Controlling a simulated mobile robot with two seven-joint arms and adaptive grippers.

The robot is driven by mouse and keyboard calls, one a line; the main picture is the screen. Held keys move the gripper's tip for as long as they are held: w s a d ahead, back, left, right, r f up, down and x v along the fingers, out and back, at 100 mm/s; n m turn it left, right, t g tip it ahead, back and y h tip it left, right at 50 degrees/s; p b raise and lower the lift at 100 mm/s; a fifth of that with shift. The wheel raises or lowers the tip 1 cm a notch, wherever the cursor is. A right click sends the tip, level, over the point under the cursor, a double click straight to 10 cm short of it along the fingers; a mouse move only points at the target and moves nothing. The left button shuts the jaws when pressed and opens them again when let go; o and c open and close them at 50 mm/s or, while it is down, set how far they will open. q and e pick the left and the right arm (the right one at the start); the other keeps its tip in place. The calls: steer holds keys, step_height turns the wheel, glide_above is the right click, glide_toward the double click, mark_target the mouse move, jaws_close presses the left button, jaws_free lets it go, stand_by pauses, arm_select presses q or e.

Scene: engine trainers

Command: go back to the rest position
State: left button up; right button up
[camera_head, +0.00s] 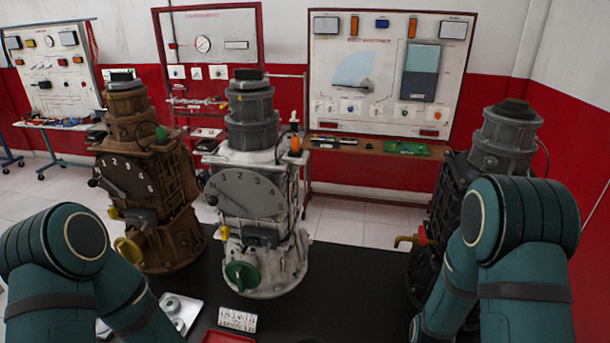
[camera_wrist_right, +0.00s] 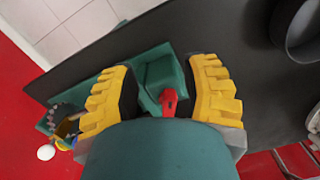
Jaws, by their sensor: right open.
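In the right wrist view my right gripper (camera_wrist_right: 162,75) is open, its two yellow fingers well apart. A green block-like shape (camera_wrist_right: 160,72) with a red piece (camera_wrist_right: 168,100) shows between and beyond the fingers. I cannot tell what it is or whether the fingers touch it. In the head view my left arm (camera_head: 75,235) is bent at the lower left and my right arm (camera_head: 520,235) at the lower right. Both hands are outside the head view. My left gripper is not seen.
A white tray (camera_head: 188,306), a small labelled card (camera_head: 237,319) and a red tray (camera_head: 228,337) lie in front. Panel boards line the wall.

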steer(key=s+a+f+n+y, duration=0.2)
steer(key=s+a+f+y, duration=0.1)
steer(key=s+a+f, duration=0.65)
steer(key=w+a+f+n+t+b, duration=0.1)
steer(key=w+a+n+t+b, duration=0.1)
steer(key=w+a+b, duration=0.2)
steer(key=w+b, duration=0.2)
steer(key=b, duration=0.2)
steer(key=shift+a+f+t+y, duration=0.15)
steer(key=shift+a+t+y, duration=0.15)
stand_by(1.4)
